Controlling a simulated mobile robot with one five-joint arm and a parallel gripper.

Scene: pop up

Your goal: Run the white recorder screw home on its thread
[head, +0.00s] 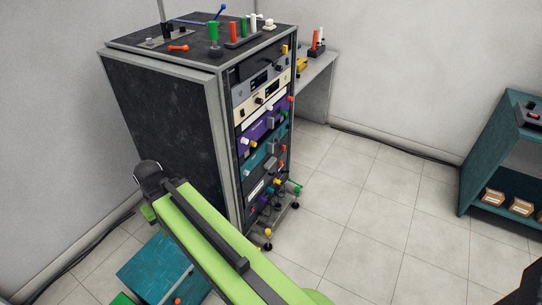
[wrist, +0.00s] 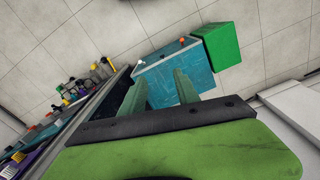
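The rack (head: 165,120) stands left of centre in the head view, with several units and small coloured knobs on its front. A small white knob (head: 241,143) sits at the left of the purple unit (head: 262,126). I cannot tell which white part is the recorder screw. In the wrist view my gripper (wrist: 160,80) has two green fingers spread apart, with nothing seen between them. They point over a teal box (wrist: 165,70), away from the knobs on the rack front at the left. My fingertips cannot be made out in the head view.
The teal box also shows on the floor left of my arm in the head view (head: 150,268). A green box (wrist: 222,45) adjoins it. Pegs and tools stand on the rack top. A teal shelf (head: 480,165) is at right. The tiled floor between is clear.

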